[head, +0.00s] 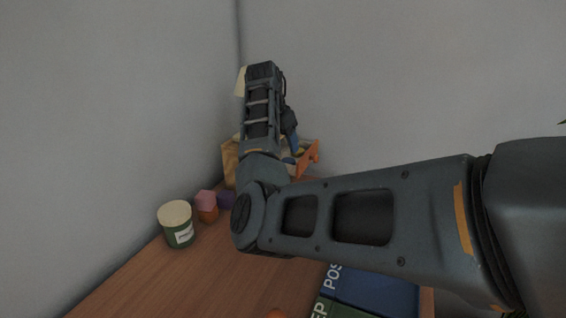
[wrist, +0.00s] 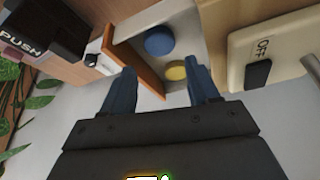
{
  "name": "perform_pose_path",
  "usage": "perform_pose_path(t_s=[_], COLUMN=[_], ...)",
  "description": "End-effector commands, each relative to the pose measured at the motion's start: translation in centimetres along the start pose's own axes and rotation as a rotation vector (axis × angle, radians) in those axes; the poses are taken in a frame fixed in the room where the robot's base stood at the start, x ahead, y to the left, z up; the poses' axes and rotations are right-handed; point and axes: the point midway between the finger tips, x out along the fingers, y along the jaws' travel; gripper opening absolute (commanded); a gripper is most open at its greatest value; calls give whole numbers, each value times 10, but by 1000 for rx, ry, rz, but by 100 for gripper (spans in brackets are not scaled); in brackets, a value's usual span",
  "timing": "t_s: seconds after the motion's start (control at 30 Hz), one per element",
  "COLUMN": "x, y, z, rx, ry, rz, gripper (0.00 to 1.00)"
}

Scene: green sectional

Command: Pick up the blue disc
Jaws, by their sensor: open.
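The blue disc (wrist: 159,41) shows in the wrist view, against a pale grey surface of a tray-like thing (wrist: 192,47) with an orange-brown edge. A yellow disc (wrist: 176,72) is close to it, lower and slightly right in the picture. My gripper (wrist: 163,78) is open and empty, with its two blue fingers apart. The blue disc appears beyond the fingertips, between their lines, with no contact visible. In the head view my arm covers much of the area around my gripper, and I cannot make out the blue disc for sure there.
A beige box with an OFF switch (wrist: 262,58) is close on the right in the wrist view. A black PUSH box (wrist: 38,32) is at the left. In the head view, a green jar (head: 176,226) stands on the wooden table (head: 190,278), near a wall.

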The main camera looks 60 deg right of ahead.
Motion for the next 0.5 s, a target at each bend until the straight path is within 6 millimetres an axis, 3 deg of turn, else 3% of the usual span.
perform_pose_path(t_s=[0.5], x=[58], y=[-2], z=[7], rx=[0], ry=[-1], rz=[-1], gripper=[60])
